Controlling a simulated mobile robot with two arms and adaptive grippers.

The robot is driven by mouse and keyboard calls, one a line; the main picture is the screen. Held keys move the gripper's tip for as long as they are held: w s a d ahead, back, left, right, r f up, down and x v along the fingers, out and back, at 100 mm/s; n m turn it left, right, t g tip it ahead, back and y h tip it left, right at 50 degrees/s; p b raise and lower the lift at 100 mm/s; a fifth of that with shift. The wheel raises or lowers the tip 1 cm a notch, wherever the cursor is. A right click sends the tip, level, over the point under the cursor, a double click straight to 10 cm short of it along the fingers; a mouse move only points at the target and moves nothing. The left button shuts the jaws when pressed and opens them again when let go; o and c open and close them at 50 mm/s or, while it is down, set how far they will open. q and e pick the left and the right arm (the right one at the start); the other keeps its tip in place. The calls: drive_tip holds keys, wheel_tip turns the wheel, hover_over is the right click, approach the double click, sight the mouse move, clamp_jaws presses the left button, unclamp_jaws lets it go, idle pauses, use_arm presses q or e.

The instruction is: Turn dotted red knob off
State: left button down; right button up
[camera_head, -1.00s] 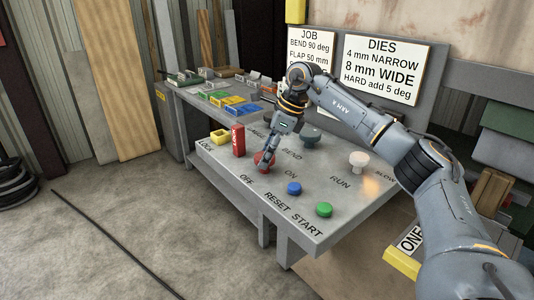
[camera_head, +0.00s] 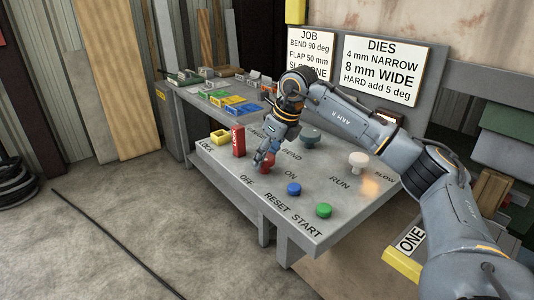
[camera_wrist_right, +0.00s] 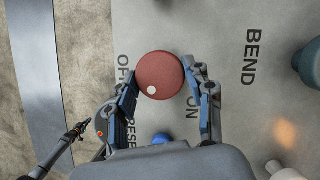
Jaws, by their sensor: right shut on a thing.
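The round red knob (camera_head: 268,167) is on the sloping grey panel (camera_head: 225,168), partly hidden by my right gripper (camera_head: 265,157) in the head view. In the right wrist view the knob (camera_wrist_right: 160,72) shows a white dot (camera_wrist_right: 151,90) at its lower left edge, between the OFF and ON labels. My right gripper (camera_wrist_right: 160,80) is shut on the knob, one finger on each side. A dark jointed part at the lower left of the wrist view may be my left gripper; its jaws cannot be made out.
A red upright block (camera_head: 238,141) and a yellow block (camera_head: 220,137) stand left of the knob. A blue button (camera_head: 294,189), a green button (camera_head: 324,209), a grey-green knob (camera_head: 309,136) and a white knob (camera_head: 358,161) are to the right.

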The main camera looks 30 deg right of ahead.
drive_tip(key=m+h, duration=0.1)
drive_tip(key=m, duration=0.3)
drive_tip(key=m+h, duration=0.1)
drive_tip(key=m, duration=0.1)
drive_tip(key=shift+a+h, duration=0.25)
drive_tip(key=shift+h, duration=0.05)
drive_tip(key=m+h, duration=0.1)
drive_tip(key=m, duration=0.2)
drive_tip(key=m+g, duration=0.1)
drive_tip(key=m, duration=0.2)
drive_tip(key=shift+a+h, duration=0.1)
drive_tip(key=shift+h, duration=0.3)
drive_tip(key=shift+f, duration=0.1)
drive_tip(key=o, duration=1.1)
drive_tip(key=shift+o, duration=0.2)
drive_tip(key=shift+r, duration=0.25)
drive_tip(key=v, duration=1.1)
drive_tip(key=shift+r, duration=0.25)
